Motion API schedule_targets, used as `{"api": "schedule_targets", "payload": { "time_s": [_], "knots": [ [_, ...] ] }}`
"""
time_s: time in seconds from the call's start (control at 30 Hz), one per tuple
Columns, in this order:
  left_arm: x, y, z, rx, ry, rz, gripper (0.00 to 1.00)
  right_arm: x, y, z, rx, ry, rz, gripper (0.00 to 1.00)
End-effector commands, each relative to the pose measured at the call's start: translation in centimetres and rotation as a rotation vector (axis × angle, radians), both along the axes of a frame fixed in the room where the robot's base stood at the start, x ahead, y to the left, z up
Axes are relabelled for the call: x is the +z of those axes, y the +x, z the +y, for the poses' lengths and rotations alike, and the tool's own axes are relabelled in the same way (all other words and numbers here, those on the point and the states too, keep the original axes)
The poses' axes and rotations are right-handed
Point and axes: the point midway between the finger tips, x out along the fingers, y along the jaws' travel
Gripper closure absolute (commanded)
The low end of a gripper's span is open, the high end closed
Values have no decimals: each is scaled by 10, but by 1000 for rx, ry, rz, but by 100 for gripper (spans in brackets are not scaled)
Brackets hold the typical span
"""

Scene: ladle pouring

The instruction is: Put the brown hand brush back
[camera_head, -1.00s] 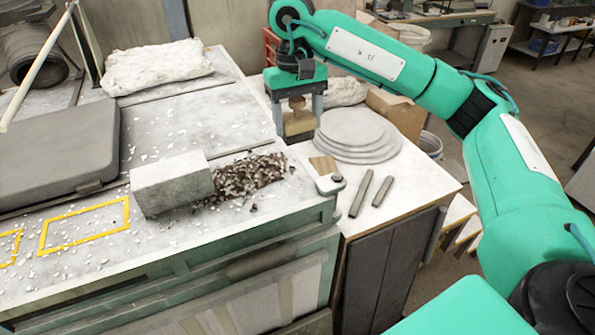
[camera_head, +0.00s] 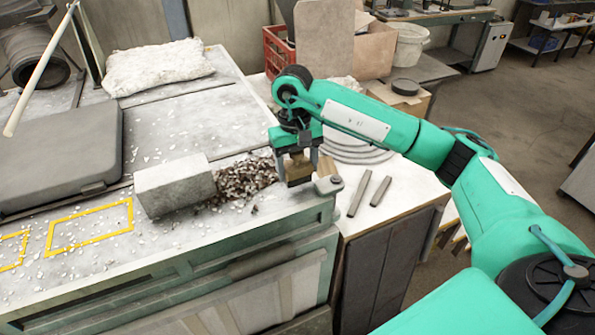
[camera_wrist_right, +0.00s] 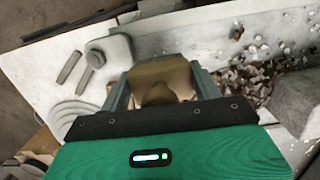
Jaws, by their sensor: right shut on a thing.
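My right gripper (camera_head: 300,170) is shut on the brown hand brush (camera_head: 297,168), which hangs upright between its fingers with a dark lower edge. In the right wrist view the brush's brown body (camera_wrist_right: 161,78) sits between the two grey fingers. The brush is at the right edge of the bench top, beside the pile of dark and white chips (camera_head: 240,182). I cannot tell whether it touches the surface. My left gripper is not in view.
A grey block (camera_head: 174,187) stands left of the chips. Stacked grey discs (camera_head: 350,150) lie partly behind my arm. Two dark bars (camera_head: 369,192) lie on the side table.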

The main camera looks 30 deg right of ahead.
Motion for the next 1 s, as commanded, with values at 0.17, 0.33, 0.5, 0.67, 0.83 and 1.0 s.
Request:
{"api": "schedule_targets", "payload": {
  "time_s": [0.17, 0.33, 0.5, 0.67, 0.83, 1.0],
  "knots": [
    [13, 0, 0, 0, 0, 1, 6, -22, -1, 0, -1, 0, 4, 61],
    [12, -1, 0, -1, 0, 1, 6, -28, 0, 0, 0, 1, -1, 61],
    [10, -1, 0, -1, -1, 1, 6, -30, 0, 0, 0, 0, 0, 61],
    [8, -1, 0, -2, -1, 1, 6, -31, 0, 0, 0, 0, 1, 25],
    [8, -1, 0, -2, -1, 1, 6, -31, 0, 0, 0, 0, 0, 15],
    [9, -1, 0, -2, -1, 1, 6, -30, 0, 0, 0, 0, 0, 15]
  ]
}}
